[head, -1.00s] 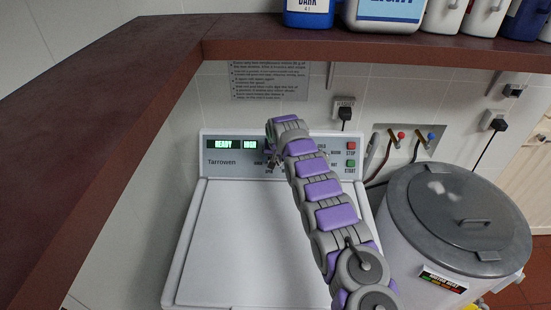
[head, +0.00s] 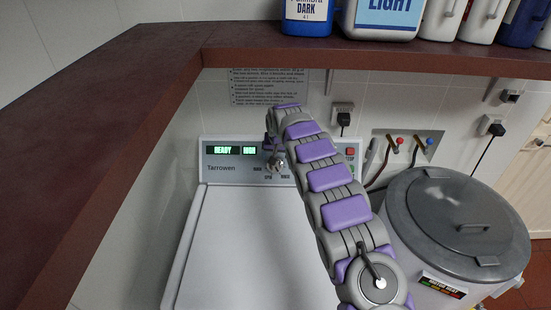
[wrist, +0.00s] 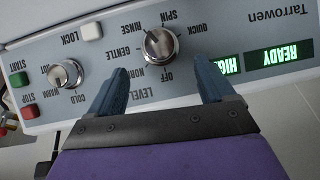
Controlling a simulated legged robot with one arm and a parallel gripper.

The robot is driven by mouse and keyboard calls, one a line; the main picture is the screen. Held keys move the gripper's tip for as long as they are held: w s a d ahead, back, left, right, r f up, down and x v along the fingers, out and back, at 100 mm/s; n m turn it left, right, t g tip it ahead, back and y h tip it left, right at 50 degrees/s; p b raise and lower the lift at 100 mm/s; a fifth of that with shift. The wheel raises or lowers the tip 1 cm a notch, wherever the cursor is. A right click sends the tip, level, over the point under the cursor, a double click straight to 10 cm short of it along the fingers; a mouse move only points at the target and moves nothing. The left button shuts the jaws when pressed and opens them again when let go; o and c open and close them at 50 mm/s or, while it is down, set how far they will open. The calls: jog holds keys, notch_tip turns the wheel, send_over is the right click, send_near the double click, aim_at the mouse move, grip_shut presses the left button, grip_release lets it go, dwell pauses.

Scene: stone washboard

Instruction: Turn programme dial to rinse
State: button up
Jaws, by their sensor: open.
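The programme dial (wrist: 161,46) is a round metallic knob on the washer's control panel. It shows upside down in the wrist view, ringed by labels including OFF, NORMAL, GENTLE, RINSE, SPIN and QUICK. Which label it points at is hard to tell. My gripper (wrist: 165,82) is open, its two blue-grey fingers reaching toward the panel on either side of the space just below the dial in that view. Nothing is between them. In the head view my gripper (head: 275,164) is in front of the panel (head: 222,164) and largely covers the dial area.
A second knob (wrist: 66,74), marked COLD and WARM, sits beside the LOCK button (wrist: 92,31). The green display (wrist: 280,60) reads READY.

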jog(key=v, duration=0.9)
jog(key=shift+p, duration=0.35)
jog(key=shift+w, duration=0.1)
jog(key=s+d+r+g+h+b, duration=0.15)
jog(key=s+d, duration=0.25)
jog(key=s, duration=0.4)
jog(key=s+d+r+m+p, duration=0.1)
jog(key=s+d+r, duration=0.2)
jog(key=s+d, duration=0.35)
jog(key=s+d+r+g+b, duration=0.1)
jog(key=s+d+r, duration=0.2)
jog(key=s, duration=0.6)
jog(key=s+f+g, duration=0.2)
jog(key=s+f, duration=0.1)
jog(key=s, duration=1.5)
jog(key=s+d+f+n+g+b, duration=0.1)
jog(key=s+f+g, duration=0.1)
jog(key=s, duration=1.5)
jog(key=shift+s+d+f+y, duration=0.35)
jog(key=shift+s+f, duration=0.05)
jog(key=shift+f, duration=0.2)
